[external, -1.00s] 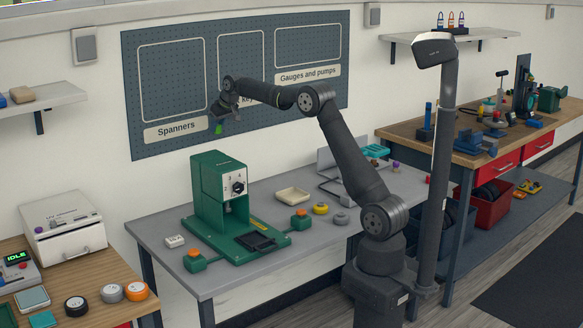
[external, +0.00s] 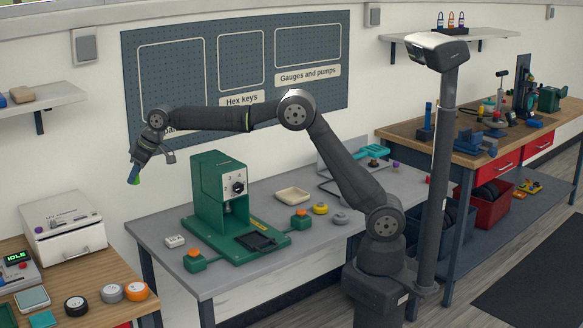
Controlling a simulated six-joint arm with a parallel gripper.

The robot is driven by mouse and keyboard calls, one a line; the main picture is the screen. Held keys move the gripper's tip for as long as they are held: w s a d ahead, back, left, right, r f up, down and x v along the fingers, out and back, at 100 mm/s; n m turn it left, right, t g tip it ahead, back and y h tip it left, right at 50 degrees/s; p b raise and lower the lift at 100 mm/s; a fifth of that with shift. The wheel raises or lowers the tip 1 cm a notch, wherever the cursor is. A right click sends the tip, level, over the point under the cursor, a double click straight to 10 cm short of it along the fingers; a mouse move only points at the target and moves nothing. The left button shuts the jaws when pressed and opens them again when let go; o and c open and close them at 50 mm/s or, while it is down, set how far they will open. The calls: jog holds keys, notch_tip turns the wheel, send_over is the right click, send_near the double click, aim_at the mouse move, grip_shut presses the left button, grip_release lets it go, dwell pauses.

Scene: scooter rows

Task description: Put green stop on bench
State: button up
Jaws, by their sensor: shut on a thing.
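Part of the stop is hidden by the fingers. Below and to the right is the grey bench (external: 150,235), with bare top at its left end. The gripper is well above the bench top and left of the green press.
The green press (external: 222,190) stands on the bench. A white block (external: 175,241), a cream tray (external: 293,195), a yellow round part (external: 320,208) and a grey one (external: 341,218) lie around it. A wooden table with a white box (external: 62,228) is at the left.

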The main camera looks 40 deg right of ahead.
jog(key=s+a+n, duration=0.1)
jog(key=s+a, duration=0.6)
jog(key=s, duration=0.1)
send_over(109, 280)
jog(key=s+d, duration=0.1)
jog(key=d, duration=0.1)
jog(key=shift+g, duration=0.3)
notch_tip(109, 280, down, 18)
jog(key=shift+s+a, duration=0.1)
jog(key=shift+a+f, duration=0.1)
jog(key=shift+f, duration=1.9)
jog(key=shift+f, duration=0.2)
jog(key=o, duration=0.9)
jog(key=shift+o, duration=0.2)
